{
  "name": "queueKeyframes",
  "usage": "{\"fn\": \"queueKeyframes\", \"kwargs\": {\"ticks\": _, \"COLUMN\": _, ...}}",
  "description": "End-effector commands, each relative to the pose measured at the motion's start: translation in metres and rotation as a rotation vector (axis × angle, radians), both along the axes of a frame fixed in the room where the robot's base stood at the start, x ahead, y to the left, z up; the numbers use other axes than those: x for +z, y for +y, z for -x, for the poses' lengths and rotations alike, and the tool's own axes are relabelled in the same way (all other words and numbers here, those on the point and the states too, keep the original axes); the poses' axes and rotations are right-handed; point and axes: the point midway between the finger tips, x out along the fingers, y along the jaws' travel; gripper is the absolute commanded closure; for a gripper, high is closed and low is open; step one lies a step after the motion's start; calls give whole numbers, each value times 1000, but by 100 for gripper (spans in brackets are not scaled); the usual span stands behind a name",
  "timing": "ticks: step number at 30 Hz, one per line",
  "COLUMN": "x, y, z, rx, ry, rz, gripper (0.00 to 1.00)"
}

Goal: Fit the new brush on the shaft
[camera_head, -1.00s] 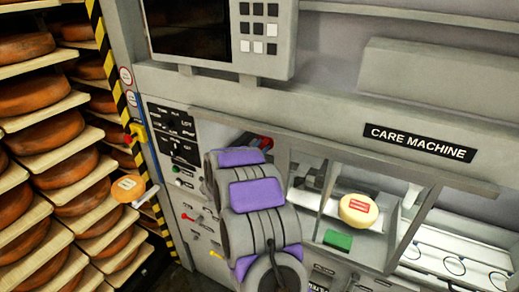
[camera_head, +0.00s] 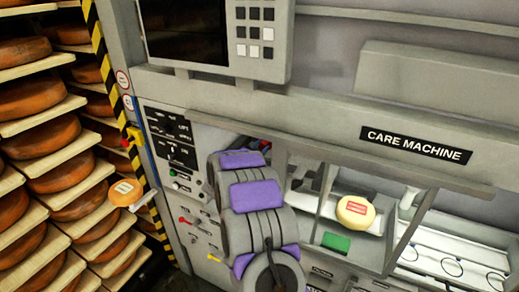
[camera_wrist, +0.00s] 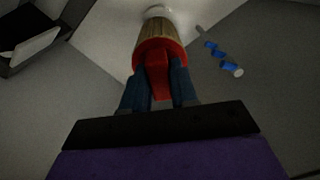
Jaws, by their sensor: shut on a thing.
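In the wrist view my gripper (camera_wrist: 158,86) is shut on the red part of a brush (camera_wrist: 160,48). The brush has a wide red collar and a tan, bristle-like body pointing away from the fingers. A pale round piece (camera_wrist: 157,12) shows at the brush's far end. I cannot tell whether it is the shaft, or whether the two touch. In the head view my arm reaches into the left bay of the care machine (camera_head: 416,145), and hides my gripper and the brush.
A blue spiral piece with a white end (camera_wrist: 224,59) lies right of the brush. A dark box-like part (camera_wrist: 30,45) is at upper left. A yellow cheese wheel (camera_head: 356,212) and a green block (camera_head: 336,242) are in the neighbouring bay. Cheese shelves (camera_head: 60,165) stand at left.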

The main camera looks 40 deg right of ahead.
Motion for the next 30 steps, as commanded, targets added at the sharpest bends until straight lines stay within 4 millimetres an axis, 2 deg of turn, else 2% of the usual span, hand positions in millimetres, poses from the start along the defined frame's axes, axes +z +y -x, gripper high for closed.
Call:
{"fn": "queueKeyframes", "kwargs": {"ticks": 1, "x": 1, "y": -1, "z": 0, "rx": -1, "ry": -1, "rz": 2, "gripper": 100}}
{"fn": "queueKeyframes", "kwargs": {"ticks": 2, "x": 1, "y": -1, "z": 0, "rx": 0, "ry": 0, "rz": 1, "gripper": 69}}
{"fn": "queueKeyframes", "kwargs": {"ticks": 10, "x": 0, "y": -1, "z": 0, "rx": 0, "ry": 0, "rz": 0, "gripper": 44}}
{"fn": "queueKeyframes", "kwargs": {"ticks": 18, "x": 0, "y": 0, "z": 0, "rx": 0, "ry": 1, "rz": -1, "gripper": 43}}
{"fn": "queueKeyframes", "kwargs": {"ticks": 22, "x": -1, "y": 8, "z": 3, "rx": 1, "ry": 1, "rz": -2, "gripper": 43}}
{"fn": "queueKeyframes", "kwargs": {"ticks": 26, "x": -2, "y": 28, "z": 10, "rx": 4, "ry": 3, "rz": 0, "gripper": 43}}
{"fn": "queueKeyframes", "kwargs": {"ticks": 30, "x": -2, "y": 57, "z": 22, "rx": 4, "ry": 1, "rz": -3, "gripper": 43}}
